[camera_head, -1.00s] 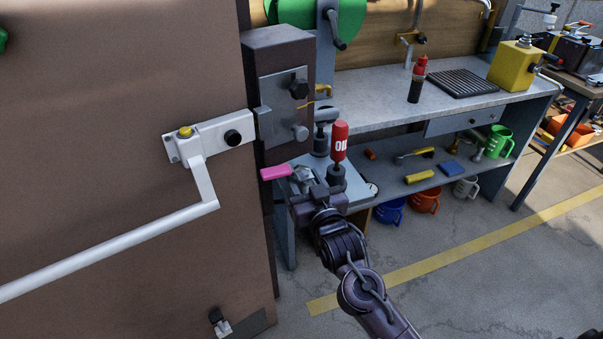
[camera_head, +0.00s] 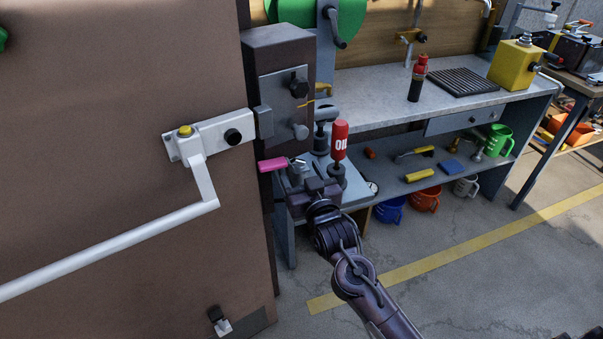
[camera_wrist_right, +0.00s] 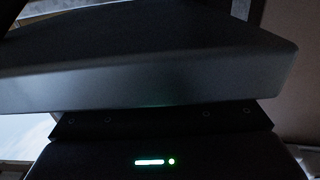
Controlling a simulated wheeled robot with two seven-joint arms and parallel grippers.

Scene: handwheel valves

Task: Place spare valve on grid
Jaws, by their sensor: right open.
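A small valve with a pink lever handle (camera_head: 272,164) is at the small grey table beside the door post. Its metal body is mostly hidden by my right gripper. My right gripper (camera_head: 302,180) is just right of and below the pink handle, low over the table and open. I cannot tell whether it touches the valve. A black ridged grid (camera_head: 463,82) lies on the workbench at the back right, with nothing on it. The right wrist view shows only a dark grey slab close to the camera, with no valve visible. My left gripper is not in view.
A red oil bottle (camera_head: 340,140) stands close to my right gripper. A dark red-capped bottle (camera_head: 417,79) stands left of the grid, and a yellow box (camera_head: 516,64) stands right of it. A brown door with a white push bar (camera_head: 110,250) fills the left.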

